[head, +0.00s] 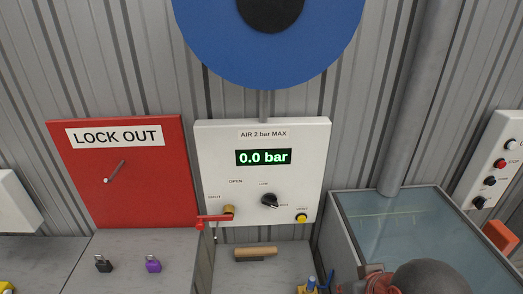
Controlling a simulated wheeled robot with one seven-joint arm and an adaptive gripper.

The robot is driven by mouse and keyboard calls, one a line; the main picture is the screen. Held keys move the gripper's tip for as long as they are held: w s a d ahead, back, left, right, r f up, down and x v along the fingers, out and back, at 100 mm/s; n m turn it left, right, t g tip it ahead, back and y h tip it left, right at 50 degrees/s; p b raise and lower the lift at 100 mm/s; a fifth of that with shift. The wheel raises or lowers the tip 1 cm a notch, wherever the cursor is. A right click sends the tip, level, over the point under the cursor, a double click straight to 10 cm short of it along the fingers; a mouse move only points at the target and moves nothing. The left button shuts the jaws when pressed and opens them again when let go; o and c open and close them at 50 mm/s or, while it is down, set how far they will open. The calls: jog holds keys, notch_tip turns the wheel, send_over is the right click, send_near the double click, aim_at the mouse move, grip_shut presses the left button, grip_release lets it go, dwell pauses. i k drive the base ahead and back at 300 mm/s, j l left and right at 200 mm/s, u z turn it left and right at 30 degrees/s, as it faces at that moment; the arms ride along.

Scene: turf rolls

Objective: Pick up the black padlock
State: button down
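The black padlock (103,263) sits upright on the grey bench at the lower left, below the red LOCK OUT board. Its shackle points up. A purple padlock (153,264) stands a short way to its right, apart from it. I cannot make out my gripper in the head view. A dark rounded shape with reddish parts at the bottom right is cut off by the frame edge, and I cannot tell what it is.
The red LOCK OUT board (120,195) holds a small pin. The white air panel (310,180) reads 0.0 bar; a red lever (212,220) juts from it. A glass-topped box (400,220) stands right. Bench around the padlocks is clear.

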aim_at(104, 266)
jog(key=u, duration=1.7)
